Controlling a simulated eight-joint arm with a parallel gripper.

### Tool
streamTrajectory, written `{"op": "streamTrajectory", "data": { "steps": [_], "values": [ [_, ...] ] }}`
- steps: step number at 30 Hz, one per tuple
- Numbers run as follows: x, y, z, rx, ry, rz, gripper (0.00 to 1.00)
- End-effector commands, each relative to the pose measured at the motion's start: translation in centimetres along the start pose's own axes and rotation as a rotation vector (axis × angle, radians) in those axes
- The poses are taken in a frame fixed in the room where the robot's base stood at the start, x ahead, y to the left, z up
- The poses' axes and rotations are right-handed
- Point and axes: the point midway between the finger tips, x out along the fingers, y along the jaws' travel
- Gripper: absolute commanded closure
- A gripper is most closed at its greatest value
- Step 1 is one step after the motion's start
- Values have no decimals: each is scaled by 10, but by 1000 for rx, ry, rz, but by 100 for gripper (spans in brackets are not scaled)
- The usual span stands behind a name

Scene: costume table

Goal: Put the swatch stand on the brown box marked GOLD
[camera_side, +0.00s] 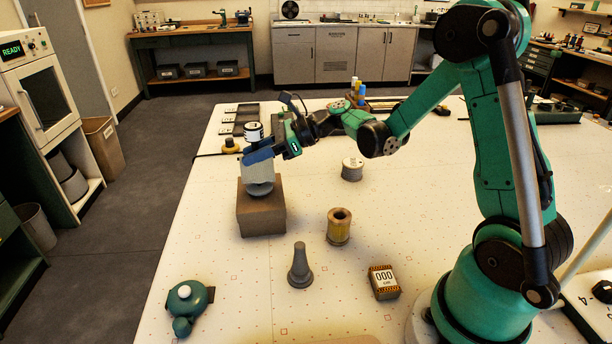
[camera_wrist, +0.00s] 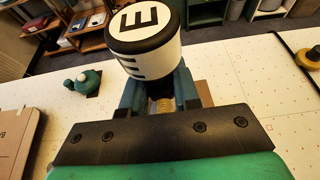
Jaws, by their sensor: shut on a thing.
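My gripper (camera_side: 259,153) is shut on what I take to be the swatch stand, a piece with a black-and-white round top (camera_side: 253,131) and a pale grey lower body (camera_side: 256,176). In the wrist view its top (camera_wrist: 146,35) bears a black letter E and rises above my gripper (camera_wrist: 161,98). The stand looks upright over the brown box (camera_side: 261,215). Its rounded foot is at the box's top face; I cannot tell whether it rests there or hangs just above. No GOLD marking is legible on the box.
A green round-bodied thing (camera_side: 188,302), a grey cone-shaped piece (camera_side: 299,268), a yellow-brown spool (camera_side: 339,228), a small block marked 000 (camera_side: 384,282) and a pale round tin (camera_side: 352,169) stand apart on the white table. A brown box edge (camera_wrist: 14,140) shows left in the wrist view.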

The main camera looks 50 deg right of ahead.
Motion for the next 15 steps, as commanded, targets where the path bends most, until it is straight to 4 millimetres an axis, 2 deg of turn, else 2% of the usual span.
{"op": "streamTrajectory", "data": {
  "steps": [12,13,15],
  "values": [
    [2,0,-6,0,-1,0,100],
    [3,0,-7,0,0,0,71],
    [3,0,-6,0,0,0,51]
  ]
}}
